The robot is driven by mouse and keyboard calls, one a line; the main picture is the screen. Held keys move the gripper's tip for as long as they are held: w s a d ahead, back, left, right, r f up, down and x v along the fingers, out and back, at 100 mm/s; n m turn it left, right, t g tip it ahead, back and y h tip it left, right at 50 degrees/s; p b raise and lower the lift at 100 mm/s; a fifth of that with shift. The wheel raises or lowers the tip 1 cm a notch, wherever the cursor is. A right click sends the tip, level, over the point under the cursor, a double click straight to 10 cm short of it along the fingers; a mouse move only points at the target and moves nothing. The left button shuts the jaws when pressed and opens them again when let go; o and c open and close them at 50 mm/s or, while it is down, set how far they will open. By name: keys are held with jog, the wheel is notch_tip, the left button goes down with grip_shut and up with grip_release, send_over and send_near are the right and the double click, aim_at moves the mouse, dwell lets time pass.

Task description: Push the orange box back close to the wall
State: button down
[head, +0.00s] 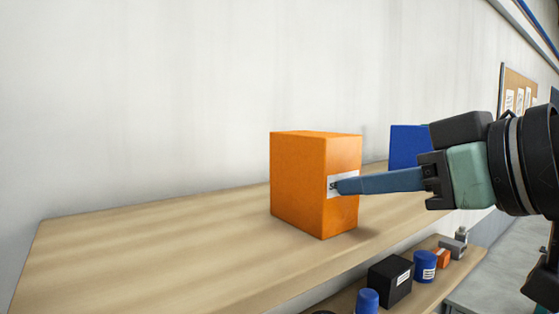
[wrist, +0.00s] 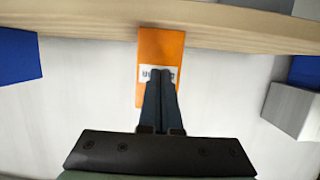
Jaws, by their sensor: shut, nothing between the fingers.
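The orange box (head: 297,180) stands upright on a wooden shelf (head: 150,250) in the head view. A white label (head: 349,184) is on its right face. My gripper (head: 340,186) is shut and empty, with its fingertips at the label, covering part of it. I cannot tell whether the tips touch the box. In the wrist view the box (wrist: 160,50) is straight ahead of the closed fingers (wrist: 161,72). The pale wall (head: 150,90) rises behind the shelf; the head view does not clearly show the gap between the box and the wall.
A blue box (head: 404,142) stands on the shelf farther right, partly behind my gripper. A lower shelf holds a black box (head: 390,282), a blue cylinder (head: 424,266) and other small items. The shelf left of the orange box is clear.

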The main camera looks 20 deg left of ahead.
jog(key=shift+w+a+p, duration=0.55)
jog(key=shift+w+a, duration=0.8)
jog(key=shift+a, duration=0.35)
jog(key=shift+w+a+p, duration=0.5)
jog(key=shift+w+a, duration=0.85)
jog(key=shift+a, duration=0.4)
jog(key=shift+w+a+p, duration=0.55)
jog(key=shift+w+a, duration=0.8)
jog(key=shift+a, duration=0.35)
jog(key=shift+s+d+r+p, duration=0.35)
jog(key=shift+s+d+r, duration=0.45)
jog(key=shift+d, duration=0.2)
jog(key=shift+s+d+r+p, duration=0.35)
jog(key=shift+s+d+r, duration=0.4)
jog(key=shift+d, duration=0.25)
jog(key=shift+f, duration=0.1)
